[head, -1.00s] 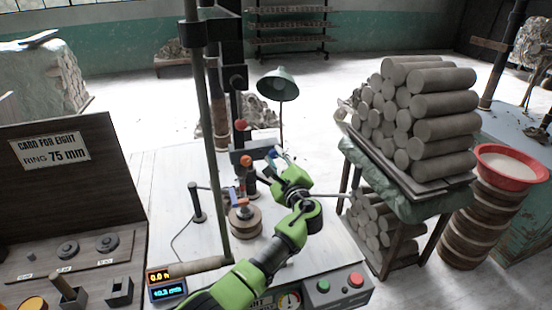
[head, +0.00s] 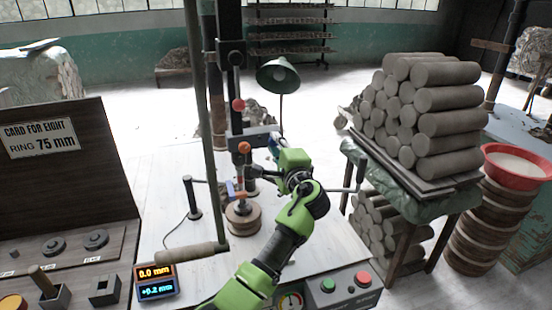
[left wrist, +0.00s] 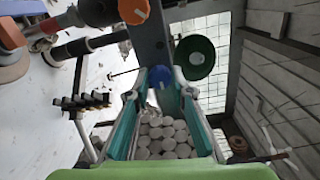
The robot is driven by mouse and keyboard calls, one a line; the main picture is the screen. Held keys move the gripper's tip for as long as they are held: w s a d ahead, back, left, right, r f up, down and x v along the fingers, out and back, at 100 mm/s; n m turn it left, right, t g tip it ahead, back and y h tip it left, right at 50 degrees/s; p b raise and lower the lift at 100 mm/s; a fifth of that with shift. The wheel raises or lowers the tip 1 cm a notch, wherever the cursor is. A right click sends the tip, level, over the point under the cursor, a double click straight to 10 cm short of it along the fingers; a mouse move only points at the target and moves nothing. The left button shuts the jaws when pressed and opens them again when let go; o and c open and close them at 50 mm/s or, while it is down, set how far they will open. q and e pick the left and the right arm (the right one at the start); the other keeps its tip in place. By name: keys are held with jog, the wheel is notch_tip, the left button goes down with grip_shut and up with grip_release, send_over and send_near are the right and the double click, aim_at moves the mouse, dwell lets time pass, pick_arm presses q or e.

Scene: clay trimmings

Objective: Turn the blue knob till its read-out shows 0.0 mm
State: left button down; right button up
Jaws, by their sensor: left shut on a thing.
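My left gripper (head: 277,153) is at the end of the green arm, at the blue knob (head: 272,140) on the press's side. In the left wrist view the blue knob (left wrist: 161,77) shows between the two fingertips, which are shut on it. The read-out box (head: 157,281) at the bench's front left has an orange line, 0.0 mm, and a blue line that looks like +0.2 mm. My right gripper is not in view.
An orange knob (head: 244,148) is left of the blue one. A lamp (head: 279,75) stands behind. Stacked clay rolls (head: 437,100) fill a stand at right.

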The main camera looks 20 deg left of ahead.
pick_arm(q)
jog(key=n+b, duration=0.1)
jog(key=b, duration=0.1)
jog(key=n+b, duration=0.4)
jog(key=shift+f, duration=0.35)
jog(key=shift+r+n+b, duration=0.2)
jog(key=shift+n+b, duration=1.4)
jog(key=shift+b, duration=0.05)
jog(key=c, duration=1.8)
grip_release()
jog(key=shift+r, duration=0.1)
